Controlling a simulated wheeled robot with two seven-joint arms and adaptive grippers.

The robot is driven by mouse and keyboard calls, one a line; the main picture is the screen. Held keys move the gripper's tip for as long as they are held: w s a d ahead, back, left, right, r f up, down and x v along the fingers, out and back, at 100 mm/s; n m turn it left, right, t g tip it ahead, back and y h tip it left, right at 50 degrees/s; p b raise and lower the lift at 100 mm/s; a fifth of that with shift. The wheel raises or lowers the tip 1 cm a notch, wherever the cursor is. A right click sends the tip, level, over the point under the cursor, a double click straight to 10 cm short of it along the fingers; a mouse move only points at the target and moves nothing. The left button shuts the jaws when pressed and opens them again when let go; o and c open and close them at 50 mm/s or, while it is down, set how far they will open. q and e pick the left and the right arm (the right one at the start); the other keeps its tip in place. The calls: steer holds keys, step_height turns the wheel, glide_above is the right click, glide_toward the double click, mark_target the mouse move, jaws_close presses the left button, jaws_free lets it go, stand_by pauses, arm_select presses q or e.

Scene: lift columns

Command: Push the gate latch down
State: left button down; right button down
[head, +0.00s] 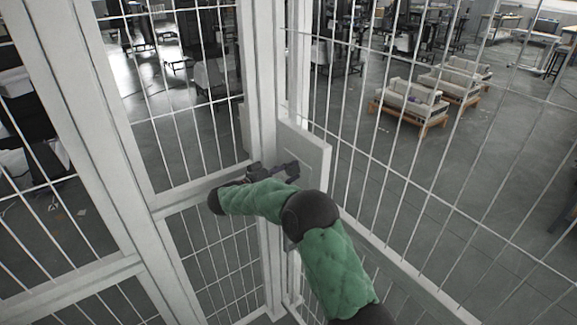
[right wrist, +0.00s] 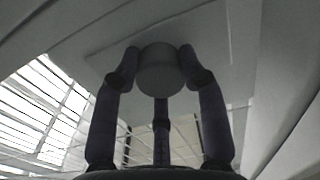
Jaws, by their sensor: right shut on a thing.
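The gate latch (right wrist: 160,72) shows in the right wrist view as a rounded grey piece in front of a pale flat plate. My right gripper (right wrist: 159,62) is shut on it, with a dark finger on each side and a third finger below. In the head view my right gripper (head: 277,172) is at the gate post, beside a white plate (head: 308,150). There the gripper and my green-sleeved arm hide the latch, so its angle cannot be told. My left gripper is not in view.
A white gate frame (head: 85,110) with wire mesh stands at the left, and a mesh fence panel (head: 400,150) runs along the right. Beyond the mesh are wooden-framed sofas (head: 410,100), chairs and desks on a grey floor. Posts and plate stand close around the gripper.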

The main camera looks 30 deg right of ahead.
steer(key=c, duration=0.7)
jaws_free()
steer(key=shift+f, duration=0.4)
steer(key=shift+r, duration=0.1)
steer(key=shift+a, duration=0.15)
steer(key=s+a, duration=0.1)
steer(key=a, duration=1)
steer(key=shift+s+a, duration=0.15)
steer(key=shift+a, duration=0.25)
